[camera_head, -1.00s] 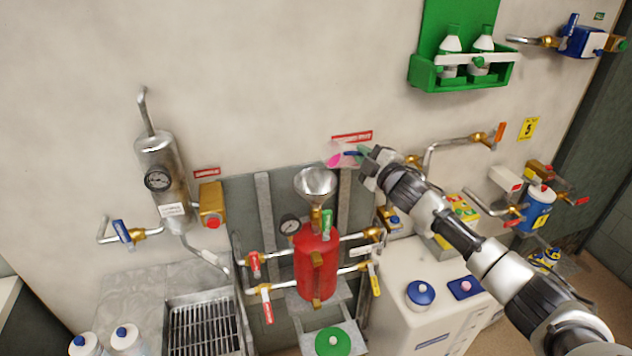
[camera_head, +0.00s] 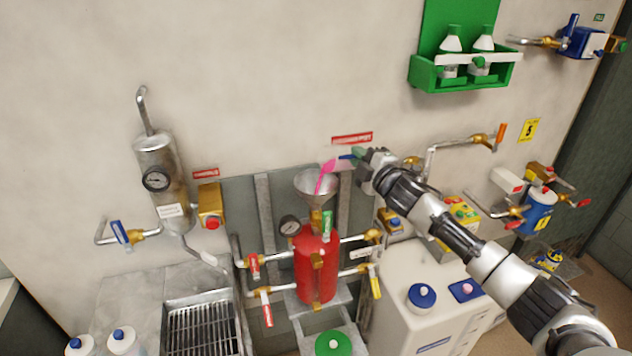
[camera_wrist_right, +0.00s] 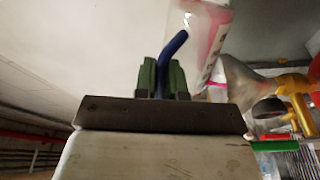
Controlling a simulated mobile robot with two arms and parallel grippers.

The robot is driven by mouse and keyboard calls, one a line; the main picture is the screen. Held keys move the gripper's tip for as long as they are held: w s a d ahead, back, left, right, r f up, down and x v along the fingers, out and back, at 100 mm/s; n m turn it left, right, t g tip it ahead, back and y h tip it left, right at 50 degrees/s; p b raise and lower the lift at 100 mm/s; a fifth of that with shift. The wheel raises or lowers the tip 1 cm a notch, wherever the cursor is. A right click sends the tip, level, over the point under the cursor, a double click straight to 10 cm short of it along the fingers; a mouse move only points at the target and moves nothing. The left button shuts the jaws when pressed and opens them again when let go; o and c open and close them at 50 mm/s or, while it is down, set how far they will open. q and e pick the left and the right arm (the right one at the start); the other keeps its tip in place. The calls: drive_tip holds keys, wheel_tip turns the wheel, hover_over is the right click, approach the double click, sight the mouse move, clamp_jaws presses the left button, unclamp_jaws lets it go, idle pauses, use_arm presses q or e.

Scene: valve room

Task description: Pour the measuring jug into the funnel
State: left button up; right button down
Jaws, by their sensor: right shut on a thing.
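The measuring jug (camera_head: 328,165) is clear with pink liquid and tilts to the left over the funnel. A pink stream runs from it down into the metal funnel (camera_head: 307,183). The funnel sits on top of a red tank (camera_head: 315,265). My right gripper (camera_head: 358,156) is shut on the jug's blue handle (camera_wrist_right: 174,50), to the right of the funnel. In the right wrist view the jug (camera_wrist_right: 205,35) stands beyond the green fingers (camera_wrist_right: 163,78), with the funnel (camera_wrist_right: 238,85) beside it. My left gripper is not in view.
Valves with red and yellow levers flank the tank. A pressure gauge (camera_head: 290,226) is beside it. A white container with a blue cap (camera_head: 421,295) stands at lower right. A green rack (camera_head: 465,75) holds bottles on the wall. A drain grate (camera_head: 203,328) lies at lower left.

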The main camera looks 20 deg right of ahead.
sight(348, 157)
drive_tip(key=shift+s+a+r+n, duration=0.2)
drive_tip(key=shift+a+r+n, duration=0.1)
drive_tip(key=shift+a+n, duration=0.35)
drive_tip(key=shift+s+a+r+n+p, duration=0.15)
drive_tip(key=shift+a+r+n+p, duration=0.25)
drive_tip(key=shift+n, duration=0.4)
drive_tip(key=shift+s+a+r+n+p, duration=0.1)
drive_tip(key=shift+a+r+n+p, duration=0.15)
drive_tip(key=shift+a+n, duration=0.35)
idle(0.8)
